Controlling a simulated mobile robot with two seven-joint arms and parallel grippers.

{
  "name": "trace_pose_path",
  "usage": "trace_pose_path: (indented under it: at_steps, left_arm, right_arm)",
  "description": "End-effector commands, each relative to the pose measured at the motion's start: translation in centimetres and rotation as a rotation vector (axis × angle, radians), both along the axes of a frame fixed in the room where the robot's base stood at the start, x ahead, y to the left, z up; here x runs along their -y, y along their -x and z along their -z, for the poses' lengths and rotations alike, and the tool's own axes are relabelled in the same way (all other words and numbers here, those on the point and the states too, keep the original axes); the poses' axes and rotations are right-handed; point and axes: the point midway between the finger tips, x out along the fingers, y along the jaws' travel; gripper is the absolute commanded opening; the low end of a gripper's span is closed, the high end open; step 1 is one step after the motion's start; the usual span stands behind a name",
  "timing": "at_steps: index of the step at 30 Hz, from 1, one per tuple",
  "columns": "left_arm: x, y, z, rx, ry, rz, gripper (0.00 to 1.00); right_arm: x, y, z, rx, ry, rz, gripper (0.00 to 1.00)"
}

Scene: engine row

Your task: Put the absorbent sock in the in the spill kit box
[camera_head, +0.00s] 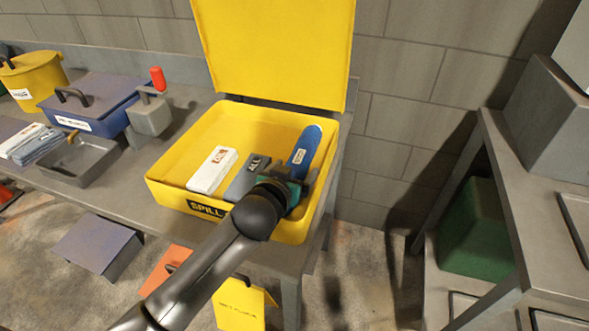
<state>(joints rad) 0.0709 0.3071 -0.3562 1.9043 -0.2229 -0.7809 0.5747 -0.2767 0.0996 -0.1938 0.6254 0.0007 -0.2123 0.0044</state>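The yellow spill kit box (166,178) stands on the bench with its lid (275,50) up and its front marked SPILL. A blue rounded, elongated piece with a white label, seemingly the absorbent sock (309,138), is inside the box's outline at the right. My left gripper (303,182) reaches over the box's front wall to the near end of the sock. My wrist hides much of the fingers, so I cannot tell whether they touch or grip it. A white packet (212,170) and a grey packet (246,178) lie in the box left of the sock. My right gripper is out of view.
Left on the bench are a blue lidded box (95,105), a grey block with a red-topped handle (150,114), an open grey tray (80,160) and a yellow bucket (35,78). A grey shelf unit (500,175) stands right, beyond a floor gap.

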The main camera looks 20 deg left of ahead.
Motion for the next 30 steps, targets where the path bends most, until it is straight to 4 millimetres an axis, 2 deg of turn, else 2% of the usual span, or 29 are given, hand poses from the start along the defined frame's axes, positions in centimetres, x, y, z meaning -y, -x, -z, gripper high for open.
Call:
trace_pose_path:
  at_steps: [11, 14, 24, 30]
  left_arm:
    - [0.0, 0.4, -0.5, -0.001, -0.001, 0.0, 0.92]
    - [0.0, 1.5, -0.9, -0.001, 0.0, 0.001, 0.92]
    - [-0.2, 7.1, -3.3, -0.002, 0.001, 0.001, 0.92]
    - [-0.3, 9.7, -4.3, -0.001, 0.001, 0.0, 0.92]
  right_arm:
    - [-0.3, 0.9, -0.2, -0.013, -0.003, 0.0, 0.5]
    - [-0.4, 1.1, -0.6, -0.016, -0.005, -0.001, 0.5]
    - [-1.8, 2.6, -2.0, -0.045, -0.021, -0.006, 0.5]
    - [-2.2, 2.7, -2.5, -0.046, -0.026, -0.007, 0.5]
